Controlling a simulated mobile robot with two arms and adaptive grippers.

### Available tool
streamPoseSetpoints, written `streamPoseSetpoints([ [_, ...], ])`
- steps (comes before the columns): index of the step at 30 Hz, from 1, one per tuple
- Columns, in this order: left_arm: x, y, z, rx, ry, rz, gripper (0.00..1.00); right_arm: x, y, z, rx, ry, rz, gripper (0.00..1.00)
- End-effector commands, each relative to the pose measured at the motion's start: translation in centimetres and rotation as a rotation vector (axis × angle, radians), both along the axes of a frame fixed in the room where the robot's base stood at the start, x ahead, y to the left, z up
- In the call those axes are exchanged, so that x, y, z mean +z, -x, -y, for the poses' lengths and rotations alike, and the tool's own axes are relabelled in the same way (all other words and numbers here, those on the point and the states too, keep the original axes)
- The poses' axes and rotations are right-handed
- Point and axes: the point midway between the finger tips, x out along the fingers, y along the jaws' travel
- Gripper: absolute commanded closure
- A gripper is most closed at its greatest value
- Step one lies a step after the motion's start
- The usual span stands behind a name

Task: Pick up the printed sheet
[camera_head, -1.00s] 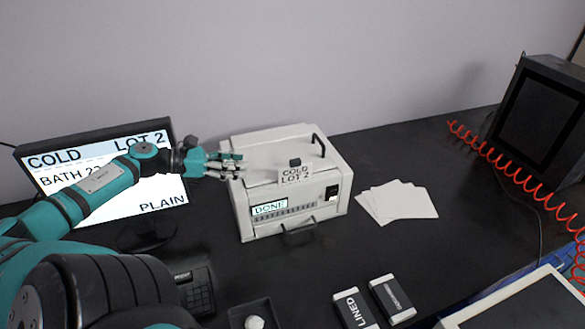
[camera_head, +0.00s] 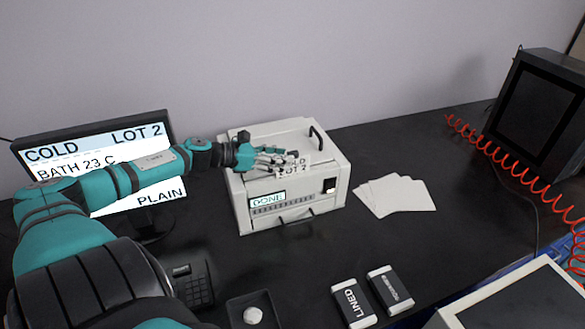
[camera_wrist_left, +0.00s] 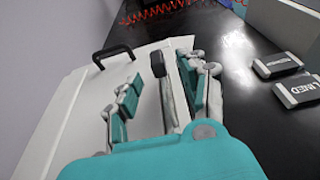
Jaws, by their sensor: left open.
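In the left wrist view the open fingers (camera_wrist_left: 160,90) straddle a thin upright piece, which looks like the sheet seen nearly edge-on (camera_wrist_left: 167,103), with a dark knob (camera_wrist_left: 157,63) beyond. I cannot tell whether a finger touches it. My right gripper is out of view.
The machine's display (camera_head: 267,199) reads DONE. Blank white sheets (camera_head: 395,195) lie to its right. A monitor (camera_head: 95,150) stands left. A keypad (camera_head: 192,285), a tray (camera_head: 235,310) and two dark packets, one marked LINED (camera_head: 353,303), lie in front. A red coiled cord (camera_head: 500,165) hangs right.

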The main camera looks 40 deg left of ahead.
Motion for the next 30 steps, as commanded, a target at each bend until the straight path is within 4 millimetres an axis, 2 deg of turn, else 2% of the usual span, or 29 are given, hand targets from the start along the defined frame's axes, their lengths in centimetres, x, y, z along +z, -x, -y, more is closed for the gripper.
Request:
streamPoseSetpoints([
  [9,-0.5,-2.8,1.3,0.002,0.003,0.004,0.58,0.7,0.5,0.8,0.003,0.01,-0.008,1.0],
  [21,-1.0,-3.3,1.7,-0.001,0.0,0.0,0.59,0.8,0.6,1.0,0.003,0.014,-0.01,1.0],
  [30,-1.0,-3.3,1.7,-0.001,0.0,0.0,0.98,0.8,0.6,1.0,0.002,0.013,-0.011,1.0],
])
